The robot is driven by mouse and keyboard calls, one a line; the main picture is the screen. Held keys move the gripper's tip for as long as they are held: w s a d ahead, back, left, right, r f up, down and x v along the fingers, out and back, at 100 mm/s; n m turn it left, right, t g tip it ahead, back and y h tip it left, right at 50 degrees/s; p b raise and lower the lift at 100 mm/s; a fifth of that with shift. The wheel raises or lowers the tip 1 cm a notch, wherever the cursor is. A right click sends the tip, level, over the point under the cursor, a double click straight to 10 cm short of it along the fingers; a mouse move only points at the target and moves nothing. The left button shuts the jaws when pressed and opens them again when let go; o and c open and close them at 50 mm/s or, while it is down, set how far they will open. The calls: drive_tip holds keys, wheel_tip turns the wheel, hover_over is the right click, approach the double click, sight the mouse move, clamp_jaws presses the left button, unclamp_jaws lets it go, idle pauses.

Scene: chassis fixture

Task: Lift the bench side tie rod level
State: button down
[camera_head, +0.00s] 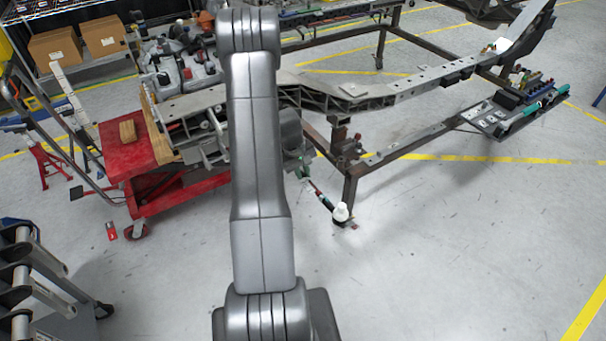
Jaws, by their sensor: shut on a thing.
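The tie rod (327,203) is a thin dark and reddish rod, seen in the head view just right of my arm. It slopes down to the right from my gripper and ends near a white knobbed piece (341,212) by the foot of a frame leg. My gripper (304,172) is small in the picture and shut on the rod's upper part. My arm hides part of the wrist and whatever lies behind it. I cannot tell whether the lower end touches the floor.
A long metal chassis frame (352,91) rests on a dark steel stand (349,188) and near a red cart (131,160). A tray of tools (500,118) is at the right. A grey rack (22,285) stands lower left. The floor at lower right is clear.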

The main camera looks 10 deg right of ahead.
drive_tip(key=shift+w+r, duration=0.15)
drive_tip(key=shift+r, duration=0.1)
drive_tip(key=c, duration=1.4)
unclamp_jaws()
drive_tip(key=shift+r, duration=0.15)
drive_tip(key=b+v, duration=0.1)
drive_tip(key=v, duration=1.2)
drive_tip(key=shift+r, duration=0.25)
drive_tip(key=shift+f, duration=0.1)
